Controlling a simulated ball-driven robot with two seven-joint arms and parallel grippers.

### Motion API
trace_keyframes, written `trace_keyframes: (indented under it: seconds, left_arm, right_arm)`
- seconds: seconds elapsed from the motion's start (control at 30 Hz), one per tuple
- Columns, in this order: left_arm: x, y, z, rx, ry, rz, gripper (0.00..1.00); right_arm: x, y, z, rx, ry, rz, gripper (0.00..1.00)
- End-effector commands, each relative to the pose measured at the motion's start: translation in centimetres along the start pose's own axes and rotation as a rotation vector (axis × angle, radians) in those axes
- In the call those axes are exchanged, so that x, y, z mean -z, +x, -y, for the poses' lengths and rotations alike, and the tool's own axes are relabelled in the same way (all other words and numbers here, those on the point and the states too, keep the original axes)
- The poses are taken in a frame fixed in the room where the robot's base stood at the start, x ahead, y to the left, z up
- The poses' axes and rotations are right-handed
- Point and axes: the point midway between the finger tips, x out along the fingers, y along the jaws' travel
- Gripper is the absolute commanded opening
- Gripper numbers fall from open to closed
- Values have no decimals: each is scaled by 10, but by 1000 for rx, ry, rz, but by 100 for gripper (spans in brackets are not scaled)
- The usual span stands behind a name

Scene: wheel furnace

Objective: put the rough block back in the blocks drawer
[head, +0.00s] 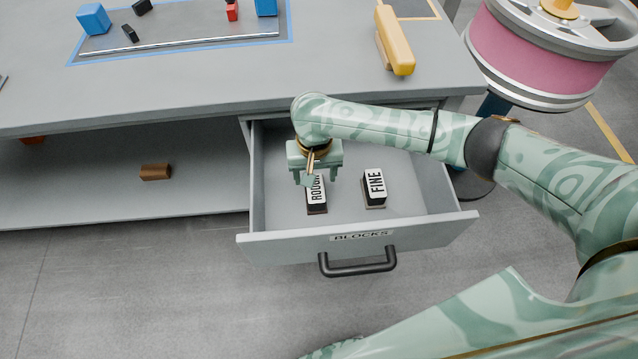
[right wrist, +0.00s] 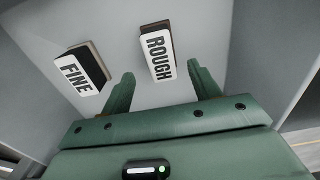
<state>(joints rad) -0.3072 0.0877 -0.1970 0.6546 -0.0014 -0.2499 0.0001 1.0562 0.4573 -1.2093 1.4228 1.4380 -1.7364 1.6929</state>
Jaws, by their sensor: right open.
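The blocks drawer (head: 410,233) is pulled open under the workbench, with a "BLOCKS" label and a dark handle on its front. The rough block (head: 316,195) lies inside it on the left, label up, partly hidden by my gripper in the head view. It also shows in the right wrist view (right wrist: 158,52), ahead of and between the two fingers. My right gripper (head: 318,178) is open and empty, over the drawer beside the rough block, with the block apart from both fingers. The fine block (head: 374,188) lies to the right of it in the head view. My left gripper is not in view.
The grey bench top (head: 230,75) carries a yellow tool (head: 394,42) and a blue-taped tray area with blue cubes (head: 94,19). A brown block (head: 156,172) lies on the lower shelf. A pink-banded wheel (head: 545,50) stands at the right.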

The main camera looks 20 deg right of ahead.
Motion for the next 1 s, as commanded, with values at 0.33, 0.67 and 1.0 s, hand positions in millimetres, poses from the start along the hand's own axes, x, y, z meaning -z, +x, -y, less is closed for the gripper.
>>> trace_keyframes:
  seconds: [0.33, 0.67, 1.0]
  left_arm:
    - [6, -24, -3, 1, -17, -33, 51]
    - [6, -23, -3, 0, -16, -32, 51]
    - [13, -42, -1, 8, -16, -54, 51]
  right_arm:
    - [0, -44, 0, 0, 0, 0, 62]
    - [0, -42, 0, -1, 1, 2, 62]
    - [1, -72, 0, 6, 1, -20, 62]
